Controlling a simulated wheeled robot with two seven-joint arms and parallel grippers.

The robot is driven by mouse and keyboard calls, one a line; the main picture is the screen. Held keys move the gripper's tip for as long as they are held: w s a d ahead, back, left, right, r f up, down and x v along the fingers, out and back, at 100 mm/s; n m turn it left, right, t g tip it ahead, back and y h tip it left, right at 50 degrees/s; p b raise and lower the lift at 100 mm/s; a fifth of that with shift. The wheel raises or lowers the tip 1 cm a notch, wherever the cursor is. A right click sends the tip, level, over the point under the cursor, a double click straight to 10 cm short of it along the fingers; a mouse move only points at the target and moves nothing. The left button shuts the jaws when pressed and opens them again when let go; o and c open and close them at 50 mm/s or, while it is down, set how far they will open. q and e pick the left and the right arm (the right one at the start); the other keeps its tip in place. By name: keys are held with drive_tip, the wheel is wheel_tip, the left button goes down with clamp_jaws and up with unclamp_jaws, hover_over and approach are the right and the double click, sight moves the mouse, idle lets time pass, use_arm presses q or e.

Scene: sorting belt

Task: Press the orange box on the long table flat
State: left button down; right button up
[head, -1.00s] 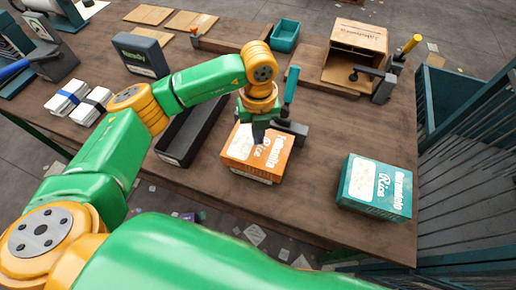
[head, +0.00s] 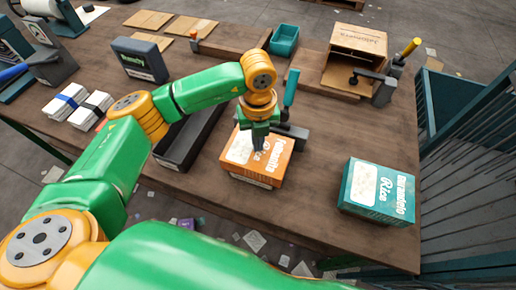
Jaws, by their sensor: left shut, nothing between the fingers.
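The orange box (head: 268,167) lies on the long table (head: 310,220) near its front edge, with white lettering and a pale panel on its top. My left gripper (head: 259,145) is over the far part of the box, pointing down, shut and empty. Its fingertips look at or just above the box top; I cannot tell whether they touch. My left arm comes in from the left and hides part of the table. My right gripper is not in view.
A teal rice box (head: 378,191) stands to the right. A black tray (head: 188,140) lies left of the orange box. A dark tool with a teal handle (head: 290,95) stands just behind it. An open cardboard box (head: 355,55) and teal bin (head: 284,38) are at the back.

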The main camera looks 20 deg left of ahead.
sight(258, 154)
use_arm(q)
drive_tip(key=shift+s+f+b, duration=0.1)
drive_tip(key=shift+f+b, duration=0.2)
drive_tip(key=shift+f, duration=0.05)
drive_tip(key=shift+f, duration=0.4)
drive_tip(key=shift+b, duration=0.35)
drive_tip(key=shift+f+b, duration=0.35)
drive_tip(key=shift+f, duration=0.1)
wheel_tip(258, 154, up, 9)
drive_tip(key=p, duration=0.6)
drive_tip(key=shift+f, duration=0.2)
drive_tip(key=shift+f, duration=0.1)
